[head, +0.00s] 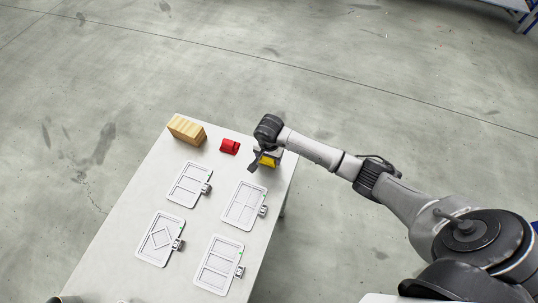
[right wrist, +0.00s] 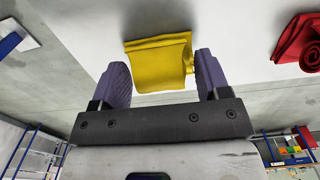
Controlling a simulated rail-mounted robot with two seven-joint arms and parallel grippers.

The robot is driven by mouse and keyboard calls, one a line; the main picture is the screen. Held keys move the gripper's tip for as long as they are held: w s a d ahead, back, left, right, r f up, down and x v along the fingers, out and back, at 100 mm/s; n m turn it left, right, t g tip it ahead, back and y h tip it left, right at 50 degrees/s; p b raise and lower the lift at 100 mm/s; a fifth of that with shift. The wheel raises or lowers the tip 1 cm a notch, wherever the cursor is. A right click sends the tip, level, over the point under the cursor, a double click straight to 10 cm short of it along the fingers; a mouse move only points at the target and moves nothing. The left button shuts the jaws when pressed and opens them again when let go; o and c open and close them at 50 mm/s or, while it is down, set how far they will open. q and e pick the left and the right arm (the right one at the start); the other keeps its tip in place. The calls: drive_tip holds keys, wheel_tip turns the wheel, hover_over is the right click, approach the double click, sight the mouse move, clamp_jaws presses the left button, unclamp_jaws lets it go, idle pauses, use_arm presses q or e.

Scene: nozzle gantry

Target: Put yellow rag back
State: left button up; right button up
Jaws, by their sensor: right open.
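The yellow rag (head: 267,161) lies at the far right corner of the white table, partly hidden by my right gripper in the head view. In the right wrist view the yellow rag (right wrist: 158,60) looks folded and shows between the two fingers. My right gripper (head: 261,161) is at the rag, and its fingers (right wrist: 160,70) are spread with a finger on either side of it. A small gap shows beside the left finger; the right finger is very close to the rag, and I cannot tell if they touch. My left gripper is out of view.
A red rolled rag (head: 229,146) lies left of the yellow one; it also shows in the right wrist view (right wrist: 300,42). A tan wooden block (head: 187,129) stands at the far left corner. Several white framed plates with small metal fittings, such as this plate (head: 244,204), cover the white table (head: 128,218).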

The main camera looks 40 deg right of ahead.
wheel_tip(320, 180, up, 12)
idle(0.7)
